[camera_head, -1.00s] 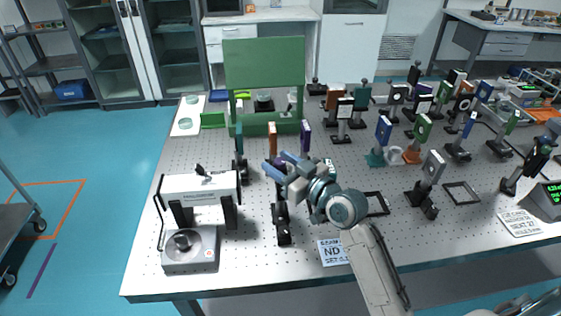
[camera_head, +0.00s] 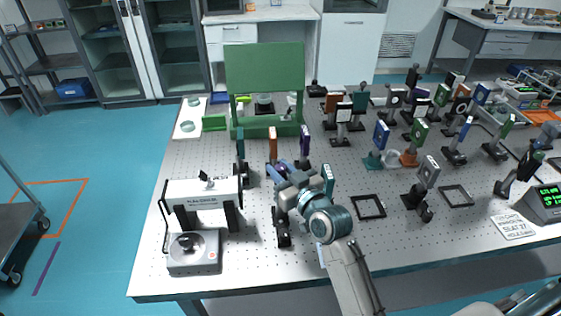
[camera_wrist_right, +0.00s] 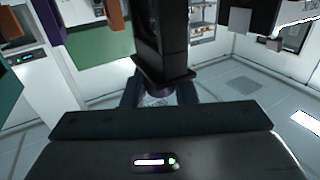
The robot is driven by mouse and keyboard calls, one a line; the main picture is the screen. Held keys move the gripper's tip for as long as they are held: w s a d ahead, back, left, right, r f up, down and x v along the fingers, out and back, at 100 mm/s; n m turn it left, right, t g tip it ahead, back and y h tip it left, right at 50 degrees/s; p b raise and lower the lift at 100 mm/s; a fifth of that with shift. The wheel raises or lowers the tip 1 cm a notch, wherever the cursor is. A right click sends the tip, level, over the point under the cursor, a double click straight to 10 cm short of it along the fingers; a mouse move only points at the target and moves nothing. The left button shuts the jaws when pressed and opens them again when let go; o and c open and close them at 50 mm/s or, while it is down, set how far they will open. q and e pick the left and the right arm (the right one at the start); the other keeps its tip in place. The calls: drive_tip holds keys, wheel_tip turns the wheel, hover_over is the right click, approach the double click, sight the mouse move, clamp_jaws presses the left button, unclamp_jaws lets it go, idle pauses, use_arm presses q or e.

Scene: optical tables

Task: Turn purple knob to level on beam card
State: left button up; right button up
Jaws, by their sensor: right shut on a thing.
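My right gripper (camera_head: 284,168) reaches in from the front of the optical table, among the posts left of the table's middle. In the right wrist view, its two bluish fingers (camera_wrist_right: 159,97) are closed on either side of a dark purple knob (camera_wrist_right: 163,80) at the base of a black upright mount. The knob is hidden by the gripper in the head view. A purple plate (camera_head: 304,141) on a post stands just behind the gripper. A large green board (camera_head: 264,70) stands at the back; I cannot tell whether it is the beam card. My left gripper is not in view.
A white instrument (camera_head: 202,192) and a grey box with a round dial (camera_head: 193,251) stand at front left. An orange plate (camera_head: 273,141) is left of the purple one. Many mounted optics crowd the right side. A flat black frame (camera_head: 369,206) lies right of my arm.

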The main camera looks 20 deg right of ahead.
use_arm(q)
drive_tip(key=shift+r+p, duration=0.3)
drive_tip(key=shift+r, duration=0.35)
use_arm(e)
drive_tip(key=shift+m+h, duration=0.4)
drive_tip(key=shift+h, duration=0.2)
drive_tip(key=o, duration=1)
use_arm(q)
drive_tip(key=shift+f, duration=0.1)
use_arm(e)
drive_tip(key=shift+s, duration=0.1)
drive_tip(key=shift+s+f, duration=0.1)
drive_tip(key=shift+s, duration=0.3)
use_arm(q)
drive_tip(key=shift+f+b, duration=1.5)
drive_tip(key=shift+b, duration=0.1)
use_arm(e)
drive_tip(key=shift+s+d, duration=0.25)
drive_tip(key=shift+s, duration=1.4)
drive_tip(key=shift+s+d, duration=0.3)
drive_tip(key=shift+s, duration=1.3)
drive_tip(key=shift+s+d, duration=0.25)
drive_tip(key=shift+s, duration=1.4)
